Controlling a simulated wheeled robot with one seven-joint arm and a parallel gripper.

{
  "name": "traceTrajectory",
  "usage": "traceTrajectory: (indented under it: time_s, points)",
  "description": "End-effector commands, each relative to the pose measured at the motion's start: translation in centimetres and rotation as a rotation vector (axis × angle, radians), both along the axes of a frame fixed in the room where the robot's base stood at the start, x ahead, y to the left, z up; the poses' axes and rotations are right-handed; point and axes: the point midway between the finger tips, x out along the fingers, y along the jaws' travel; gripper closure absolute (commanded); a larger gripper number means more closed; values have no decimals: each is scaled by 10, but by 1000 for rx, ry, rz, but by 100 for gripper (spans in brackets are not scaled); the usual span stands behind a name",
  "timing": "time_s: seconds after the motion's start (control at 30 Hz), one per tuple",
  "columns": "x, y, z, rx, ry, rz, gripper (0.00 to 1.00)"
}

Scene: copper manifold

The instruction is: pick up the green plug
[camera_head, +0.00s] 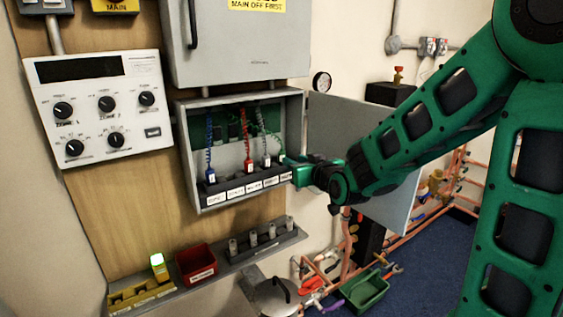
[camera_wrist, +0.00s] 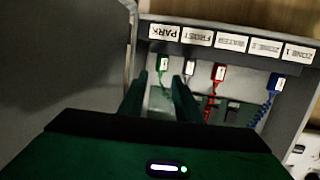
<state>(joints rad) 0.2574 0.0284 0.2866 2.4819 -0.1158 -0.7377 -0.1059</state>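The green plug (camera_head: 281,158) is at the right end of a row of plugs in the open wall box, at the slot labelled PARK, with a green coiled cord. In the wrist view the green plug (camera_wrist: 162,63) is just beyond and roughly between my fingertips. My gripper (camera_wrist: 157,78) is open, with no contact on the plug visible. In the head view my gripper (camera_head: 298,172) reaches to the box's right front edge, and its fingers are hard to make out.
The white plug (camera_wrist: 190,65) is close beside the right fingertip. The red plug (camera_wrist: 219,73) and blue plug (camera_wrist: 277,81) are farther along the labelled strip (camera_head: 250,188). The open box door (camera_head: 345,125) stands beside my arm. A shelf (camera_head: 225,268) with a red bin is below.

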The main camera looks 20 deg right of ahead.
Motion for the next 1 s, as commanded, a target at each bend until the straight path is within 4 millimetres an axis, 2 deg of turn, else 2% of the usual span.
traceTrajectory:
  time_s: [0.33,0.67,1.0]
  points:
    - [42,5,-8,4,-9,0,70]
    - [62,8,-13,3,-8,0,70]
    - [100,14,-24,3,-8,-1,70]
